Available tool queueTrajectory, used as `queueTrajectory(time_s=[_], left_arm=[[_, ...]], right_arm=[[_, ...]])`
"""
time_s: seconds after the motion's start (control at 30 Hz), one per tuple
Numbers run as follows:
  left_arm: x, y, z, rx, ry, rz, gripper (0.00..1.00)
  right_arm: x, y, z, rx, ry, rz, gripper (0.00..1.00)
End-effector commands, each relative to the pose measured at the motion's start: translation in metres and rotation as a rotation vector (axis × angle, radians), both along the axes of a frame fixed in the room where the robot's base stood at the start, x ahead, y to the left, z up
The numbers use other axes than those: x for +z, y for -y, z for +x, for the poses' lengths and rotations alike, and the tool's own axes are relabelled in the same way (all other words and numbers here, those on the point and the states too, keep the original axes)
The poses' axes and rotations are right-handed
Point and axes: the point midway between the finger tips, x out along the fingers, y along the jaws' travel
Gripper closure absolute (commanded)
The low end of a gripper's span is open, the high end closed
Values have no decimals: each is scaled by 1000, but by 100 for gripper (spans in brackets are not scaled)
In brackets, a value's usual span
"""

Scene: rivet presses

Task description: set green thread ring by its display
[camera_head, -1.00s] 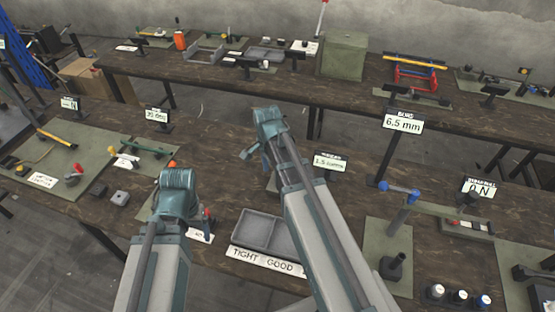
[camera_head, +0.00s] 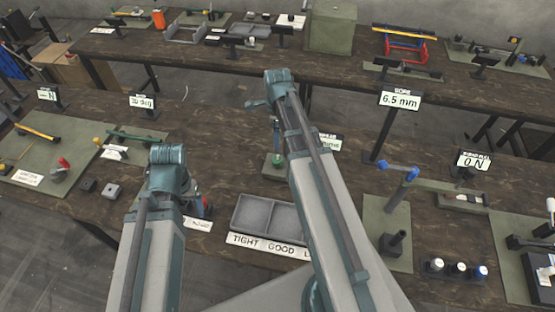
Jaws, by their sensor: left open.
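A small bright green piece (camera_head: 277,161), which may be the green thread ring, sits on a pale pad left of my right forearm. It is too small to make out a ring shape. A display reading "turns" (camera_head: 330,144) stands to its right, partly covered by that forearm. My left gripper (camera_head: 190,203) is open, low over the bench left of the grey tray, and mostly hidden by its own wrist. My right arm reaches farther over the bench, past the green piece. Its wrist (camera_head: 281,78) shows, but its jaws cannot be made out.
A grey divided tray (camera_head: 236,213) labelled TIGHT and GOOD lies in the middle. The "6.5 mm" display (camera_head: 400,99) and a green mat (camera_head: 394,222) with a blue-handled press stand to the right. A green mat with tools (camera_head: 35,170) lies at the left. A second bench runs behind.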

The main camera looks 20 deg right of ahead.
Motion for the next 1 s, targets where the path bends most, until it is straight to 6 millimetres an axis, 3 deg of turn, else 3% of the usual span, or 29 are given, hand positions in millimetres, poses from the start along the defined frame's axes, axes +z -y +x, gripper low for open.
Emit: queueTrajectory(time_s=[0.03, 0.7, 1.0], left_arm=[[-12, 0, 0, -1, 0, 0, 16], [-103, 0, 0, 2, 0, 0, 16], [-117, 0, 0, 2, 0, 0, 16]], right_arm=[[-12, 0, 0, 1, 0, 0, 16], [-103, 0, 0, 1, 0, 0, 16], [-117, 0, 0, 1, 0, 0, 16]])
